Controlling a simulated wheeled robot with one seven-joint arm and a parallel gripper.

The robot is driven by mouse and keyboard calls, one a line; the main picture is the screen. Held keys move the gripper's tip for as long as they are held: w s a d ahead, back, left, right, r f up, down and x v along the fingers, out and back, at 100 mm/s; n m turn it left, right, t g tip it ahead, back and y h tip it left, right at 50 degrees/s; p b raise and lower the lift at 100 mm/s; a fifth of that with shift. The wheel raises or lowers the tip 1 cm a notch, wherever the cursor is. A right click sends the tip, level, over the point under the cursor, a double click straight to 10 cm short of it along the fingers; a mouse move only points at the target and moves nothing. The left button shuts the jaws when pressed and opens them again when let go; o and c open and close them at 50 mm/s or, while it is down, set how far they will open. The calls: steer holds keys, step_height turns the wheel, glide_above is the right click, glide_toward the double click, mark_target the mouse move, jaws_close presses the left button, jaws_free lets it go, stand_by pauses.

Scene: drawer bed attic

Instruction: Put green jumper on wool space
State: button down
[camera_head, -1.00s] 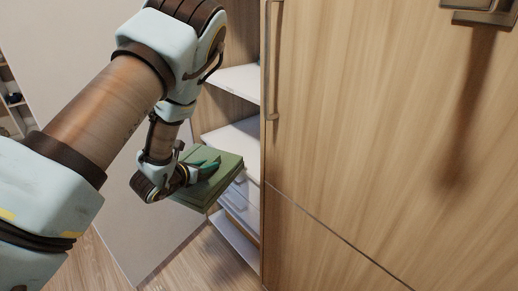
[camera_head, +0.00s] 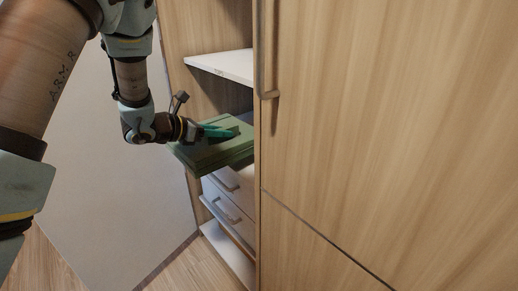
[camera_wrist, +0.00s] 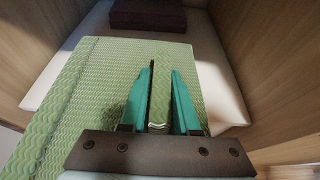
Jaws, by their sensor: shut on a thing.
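The folded green jumper (camera_head: 218,147) is held at the mouth of the open wardrobe section, above the drawers. My gripper (camera_head: 230,132) is shut on the green jumper, with a fold of its knit between the teal fingers. In the wrist view the jumper (camera_wrist: 95,85) lies flat ahead of and below the fingers (camera_wrist: 160,85), with a pinched ridge between them. Behind it in the wrist view is a pale shelf surface (camera_wrist: 218,85) with a dark maroon folded item (camera_wrist: 148,14) at the back. No label marking a wool space can be read.
A white shelf (camera_head: 225,65) is above the jumper. Drawers with handles (camera_head: 228,200) are below it. The closed wooden wardrobe door (camera_head: 380,120) with a metal handle (camera_head: 266,60) stands close on the right. Wooden side walls (camera_wrist: 265,60) flank the compartment.

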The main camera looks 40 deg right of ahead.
mark_target(222, 124)
steer(key=shift+w+d+f, duration=0.2)
steer(key=shift+d+f, duration=0.05)
steer(key=shift+f, duration=0.2)
steer(key=shift+w+d+f+p, duration=0.45)
steer(key=shift+w+d, duration=0.7)
steer(key=shift+d, duration=1.65)
steer(key=shift+w+d+f+p, duration=0.2)
steer(key=shift+w+d+f, duration=0.75)
steer(key=shift+d, duration=1.85)
steer(key=shift+w+d+f+p, duration=0.35)
steer(key=shift+w+d, duration=1.05)
steer(key=shift+d, duration=1.4)
steer(key=c, duration=0.6)
jaws_free()
steer(key=shift+c, duration=0.2)
steer(key=shift+a, duration=0.15)
steer(key=v, duration=1.1)
steer(key=shift+a+r+b, duration=0.15)
steer(key=shift+a+b, duration=0.15)
steer(key=shift+a, duration=0.1)
